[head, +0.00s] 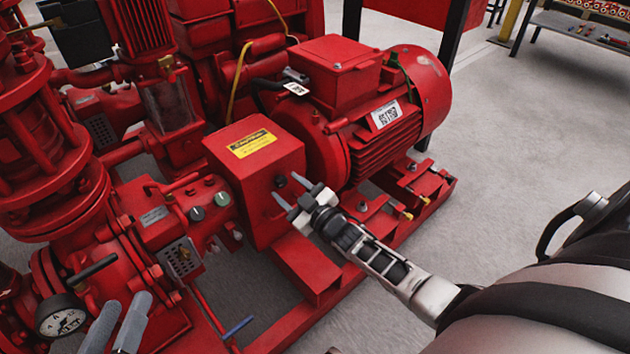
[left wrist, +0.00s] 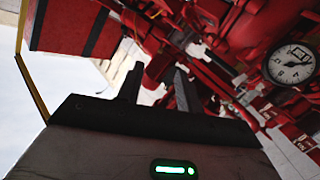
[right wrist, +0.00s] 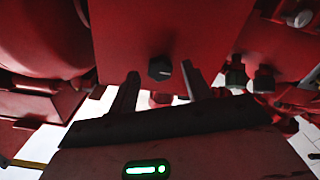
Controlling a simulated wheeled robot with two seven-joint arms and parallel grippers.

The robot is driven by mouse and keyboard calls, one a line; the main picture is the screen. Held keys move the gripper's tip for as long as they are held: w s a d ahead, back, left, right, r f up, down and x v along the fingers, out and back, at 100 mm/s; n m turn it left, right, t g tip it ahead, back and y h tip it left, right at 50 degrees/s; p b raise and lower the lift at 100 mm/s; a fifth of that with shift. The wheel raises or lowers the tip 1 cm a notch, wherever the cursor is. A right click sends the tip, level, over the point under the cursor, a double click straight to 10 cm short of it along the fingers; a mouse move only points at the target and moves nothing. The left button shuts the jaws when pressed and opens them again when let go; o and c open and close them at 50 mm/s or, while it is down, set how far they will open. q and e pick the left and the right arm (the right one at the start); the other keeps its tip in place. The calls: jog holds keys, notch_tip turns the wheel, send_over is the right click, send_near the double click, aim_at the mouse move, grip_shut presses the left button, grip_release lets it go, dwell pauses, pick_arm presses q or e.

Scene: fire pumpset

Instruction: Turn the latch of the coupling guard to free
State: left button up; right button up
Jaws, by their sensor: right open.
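The coupling guard (head: 222,152) is a red box with a yellow label on top, between the pump and the motor. Its latch (head: 281,181) is a small dark knob on the guard's near face; it also shows in the right wrist view (right wrist: 159,68). My right gripper (head: 287,190) is open in front of this face, with the latch ahead and between its fingers (right wrist: 160,82). I see no clear contact with the latch. My left gripper (head: 128,300) is at the lower left, near the pressure gauge, its fingers apart and empty.
The red motor (head: 400,135) stands right of the guard. A pressure gauge (head: 62,318) and pump pipework crowd the left. Green and dark knobs (head: 197,213) sit on a red block left of the guard. The grey floor (head: 500,130) at right is open.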

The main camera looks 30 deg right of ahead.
pick_arm(q)
jog(key=f+p, duration=0.1)
jog(key=p, duration=0.1)
jog(key=a+f+m+g+y+p, duration=0.1)
jog(key=p, duration=0.1)
jog(key=shift+s+a+f+g+y, duration=0.15)
jog(key=shift+s+f+g+y, duration=0.15)
jog(key=shift+s, duration=0.1)
pick_arm(e)
jog(key=s+d, duration=0.2)
jog(key=s, duration=1.2)
jog(key=shift+s, duration=0.15)
pick_arm(q)
jog(key=shift+w+r, duration=0.2)
jog(key=shift+r, duration=0.05)
